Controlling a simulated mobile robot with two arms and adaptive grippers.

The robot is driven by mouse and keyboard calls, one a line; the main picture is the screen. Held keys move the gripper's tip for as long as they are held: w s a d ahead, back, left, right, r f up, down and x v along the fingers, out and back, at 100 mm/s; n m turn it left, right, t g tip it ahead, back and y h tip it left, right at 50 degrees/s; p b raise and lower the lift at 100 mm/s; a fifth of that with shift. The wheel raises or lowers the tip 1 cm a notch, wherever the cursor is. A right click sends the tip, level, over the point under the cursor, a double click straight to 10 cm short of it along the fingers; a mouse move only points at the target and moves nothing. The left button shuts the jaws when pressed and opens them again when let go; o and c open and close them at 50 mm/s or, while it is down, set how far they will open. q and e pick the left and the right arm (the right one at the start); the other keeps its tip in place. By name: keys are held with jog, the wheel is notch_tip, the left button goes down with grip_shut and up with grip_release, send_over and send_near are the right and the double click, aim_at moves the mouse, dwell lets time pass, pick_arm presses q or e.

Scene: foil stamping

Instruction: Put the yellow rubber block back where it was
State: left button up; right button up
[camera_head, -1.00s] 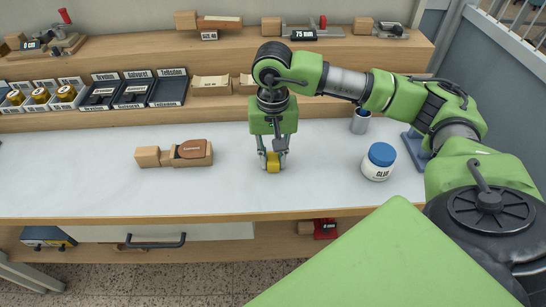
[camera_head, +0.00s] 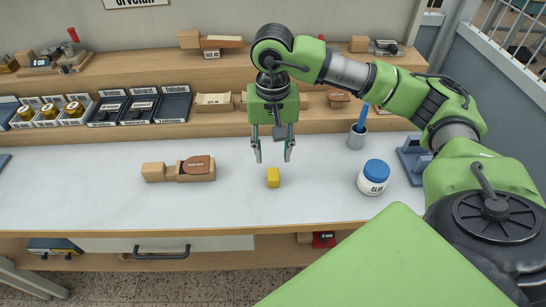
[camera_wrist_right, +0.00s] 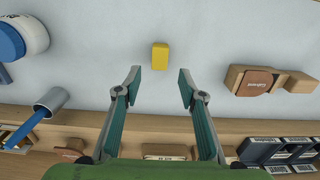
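The yellow rubber block (camera_head: 273,178) stands alone on the white bench top, in the middle of the head view. It also shows in the right wrist view (camera_wrist_right: 160,56), beyond and between the fingertips. My right gripper (camera_head: 272,158) is open and empty, above and behind the block and apart from it. Its two spread fingers also show in the right wrist view (camera_wrist_right: 160,85). My left gripper is not in view.
A glue jar (camera_head: 373,178) with a blue lid and a metal cup (camera_head: 357,138) stand to the right. A wooden block tool with a leather pad (camera_head: 180,170) lies to the left. A shelf with trays (camera_head: 135,108) runs behind. The bench top around the block is clear.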

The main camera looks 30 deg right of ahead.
notch_tip(320, 180, up, 4)
jog(key=shift+f+p, duration=0.25)
jog(key=shift+p, duration=0.35)
